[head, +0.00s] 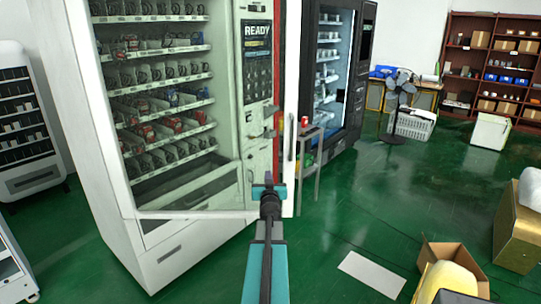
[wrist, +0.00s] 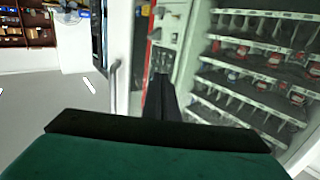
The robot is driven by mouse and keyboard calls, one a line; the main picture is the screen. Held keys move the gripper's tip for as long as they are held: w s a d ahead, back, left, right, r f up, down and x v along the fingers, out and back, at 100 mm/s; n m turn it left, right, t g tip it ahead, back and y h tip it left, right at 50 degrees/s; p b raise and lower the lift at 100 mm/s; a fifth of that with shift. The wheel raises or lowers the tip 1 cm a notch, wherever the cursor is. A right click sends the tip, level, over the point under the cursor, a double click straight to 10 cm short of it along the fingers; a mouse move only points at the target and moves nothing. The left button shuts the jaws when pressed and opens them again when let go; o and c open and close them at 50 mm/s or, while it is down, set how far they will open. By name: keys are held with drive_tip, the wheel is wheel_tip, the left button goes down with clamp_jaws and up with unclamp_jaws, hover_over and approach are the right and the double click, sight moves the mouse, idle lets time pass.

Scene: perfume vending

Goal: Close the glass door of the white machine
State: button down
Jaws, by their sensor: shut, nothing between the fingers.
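The white machine (head: 185,262) stands at left centre in the head view, with several shelves of goods behind glass. Its glass door (head: 190,213) looks ajar, with its white frame standing out in front of the cabinet. The door's free right edge carries a vertical handle (head: 291,137); the handle also shows in the wrist view (wrist: 114,85). My gripper (head: 268,188) is shut and empty, low by the door's lower right corner. In the wrist view my gripper (wrist: 161,82) points towards the door area, right of the handle. I cannot tell whether it touches the door.
A small grey side table (head: 308,160) stands right of the door. A black vending machine (head: 335,80) and a fan (head: 398,95) are behind it. An open cardboard box (head: 453,258) is at lower right. Green floor is clear at centre right.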

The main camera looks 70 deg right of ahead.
sight(269, 155)
drive_tip(key=shift+s+d+r, duration=0.25)
drive_tip(key=shift+s+r, duration=0.15)
drive_tip(key=shift+r, duration=0.2)
drive_tip(key=shift+w+d, duration=0.1)
drive_tip(key=shift+p+x, duration=1.3)
drive_tip(key=shift+x, duration=5.6)
drive_tip(key=shift+r, duration=0.1)
drive_tip(key=shift+d, duration=0.1)
